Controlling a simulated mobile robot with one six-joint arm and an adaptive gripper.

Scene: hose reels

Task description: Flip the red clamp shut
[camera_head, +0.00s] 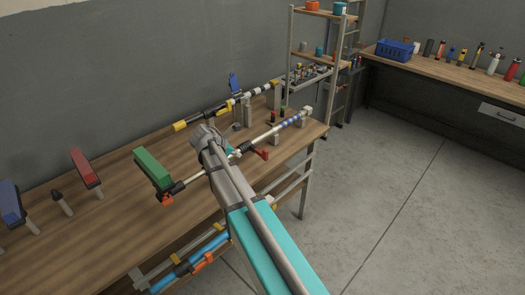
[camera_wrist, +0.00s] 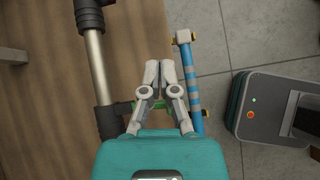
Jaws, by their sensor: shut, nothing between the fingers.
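In the head view, a small red lever-like piece (camera_head: 262,153), which looks like the red clamp, juts out beside a long rod (camera_head: 282,126) just right of my arm. It appears swung out from the rod, but it is too small to be sure. In the wrist view, my gripper (camera_wrist: 160,68) is shut and empty. Its tips are between a black and silver pole (camera_wrist: 96,65) on the left and a blue tube with tan bands (camera_wrist: 189,80) on the right. A green piece (camera_wrist: 122,108) shows partly behind the fingers. No red clamp shows in the wrist view. My arm hides part of the bench.
The wooden bench (camera_head: 90,235) holds green (camera_head: 152,168), red (camera_head: 86,168) and blue (camera_head: 11,203) blocks on posts. A yellow-ended dark rod (camera_head: 205,115) runs along the back. A blue pipe (camera_head: 185,267) hangs below the front edge. The floor (camera_head: 390,215) at right is clear.

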